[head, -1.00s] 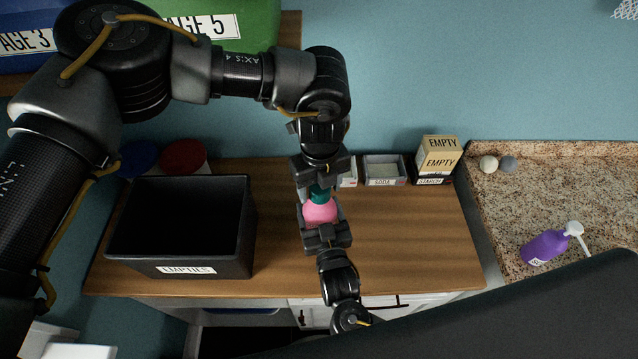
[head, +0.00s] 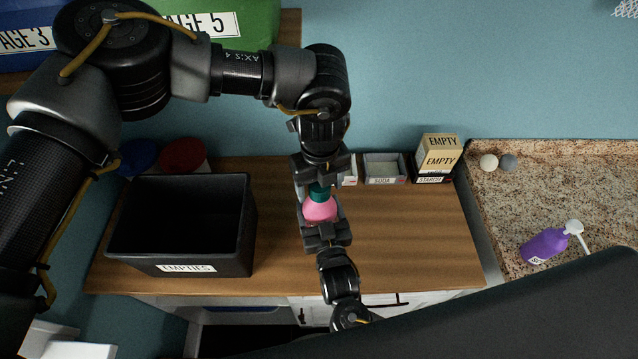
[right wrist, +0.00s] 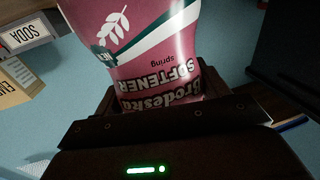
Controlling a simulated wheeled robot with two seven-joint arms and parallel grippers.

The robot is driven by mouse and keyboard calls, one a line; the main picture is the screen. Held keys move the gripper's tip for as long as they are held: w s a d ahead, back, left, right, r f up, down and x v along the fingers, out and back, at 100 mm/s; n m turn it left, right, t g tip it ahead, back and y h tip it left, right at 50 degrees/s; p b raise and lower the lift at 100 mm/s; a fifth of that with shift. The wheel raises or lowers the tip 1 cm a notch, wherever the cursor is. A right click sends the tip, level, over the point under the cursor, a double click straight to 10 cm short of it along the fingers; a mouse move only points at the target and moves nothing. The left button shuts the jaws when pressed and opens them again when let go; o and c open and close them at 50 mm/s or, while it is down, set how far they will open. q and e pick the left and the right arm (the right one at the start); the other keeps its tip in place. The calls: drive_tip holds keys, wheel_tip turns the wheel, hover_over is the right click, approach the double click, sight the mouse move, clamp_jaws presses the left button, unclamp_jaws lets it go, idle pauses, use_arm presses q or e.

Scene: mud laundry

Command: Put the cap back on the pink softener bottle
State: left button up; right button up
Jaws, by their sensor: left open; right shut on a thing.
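The pink softener bottle (head: 320,211) is held above the wooden counter by my right gripper (head: 324,230), which is shut on it. Its printed label faces the right wrist view (right wrist: 150,60), where the lettering appears upside down. The teal cap (head: 320,192) is at the bottle's top end, touching or very close to the pink body; I cannot tell how firmly it is seated. My left gripper (head: 322,178) is open right at the cap, with its fingers either side. The fingers partly hide the cap. The right wrist view does not show the cap.
A black bin labelled EMPTIES (head: 183,262) stands left on the wooden counter (head: 405,235). Behind are a soda box (head: 383,170) and a box marked EMPTY (head: 439,155). A purple bottle (head: 545,247) lies on the speckled counter at right. The wood right of my grippers is clear.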

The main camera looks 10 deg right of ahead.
use_arm(q)
drive_tip(key=shift+r, duration=3.8)
use_arm(e)
drive_tip(key=o, duration=2)
drive_tip(key=shift+c, duration=0.2)
use_arm(q)
wheel_tip(320, 180, down, 4)
drive_tip(key=b, duration=0.3)
drive_tip(key=shift+b, duration=0.4)
use_arm(e)
drive_tip(key=s, duration=1)
drive_tip(key=shift+s, duration=0.4)
use_arm(q)
drive_tip(key=shift+a+f, duration=0.1)
